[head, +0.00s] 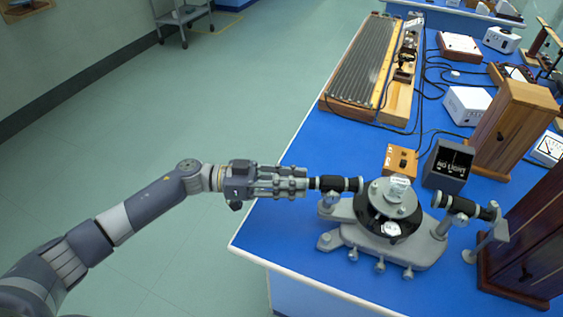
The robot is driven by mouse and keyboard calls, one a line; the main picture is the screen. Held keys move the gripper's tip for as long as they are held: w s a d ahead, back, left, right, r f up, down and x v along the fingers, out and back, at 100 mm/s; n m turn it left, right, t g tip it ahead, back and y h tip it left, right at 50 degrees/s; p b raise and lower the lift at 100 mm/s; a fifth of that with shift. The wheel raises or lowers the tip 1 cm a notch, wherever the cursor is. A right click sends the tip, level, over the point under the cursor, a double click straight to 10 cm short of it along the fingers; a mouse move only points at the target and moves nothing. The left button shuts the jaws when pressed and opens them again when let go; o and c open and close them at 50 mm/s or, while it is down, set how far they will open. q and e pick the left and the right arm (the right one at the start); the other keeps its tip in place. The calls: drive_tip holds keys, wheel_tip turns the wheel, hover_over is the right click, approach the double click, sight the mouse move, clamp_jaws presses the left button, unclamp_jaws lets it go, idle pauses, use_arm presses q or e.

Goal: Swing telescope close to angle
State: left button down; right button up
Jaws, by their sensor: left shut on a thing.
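The spectrometer (392,247) stands on the blue bench near its front left corner, with a grey base and a dark round middle. Its telescope (341,184) is a short black tube on the left side, pointing toward my left gripper. My left gripper (306,184) is shut on the telescope's outer end; the fingers hide that end. A second black tube (465,207), on the right side of the spectrometer, points toward a small upright plate (489,241). A small clear piece (399,188) sits on top of the middle table. My right gripper is not in view.
Wooden cabinets (511,128) stand to the right. A long ribbed wooden apparatus (362,70) lies farther back. Cables cross the bench. Open floor lies left.

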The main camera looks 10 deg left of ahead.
use_arm(q)
drive_tip(key=s+n+t+p, duration=0.1)
drive_tip(key=s+p, duration=0.1)
drive_tip(key=s+d+n+t+p, duration=0.1)
drive_tip(key=s+t+p, duration=0.1)
drive_tip(key=shift+r+y+p, duration=0.1)
drive_tip(key=shift+y+p, duration=0.2)
drive_tip(key=shift+p, duration=0.1)
drive_tip(key=c, duration=1.5)
unclamp_jaws()
drive_tip(key=shift+o, duration=0.4)
drive_tip(key=shift+d, duration=0.1)
drive_tip(key=v, duration=1.2)
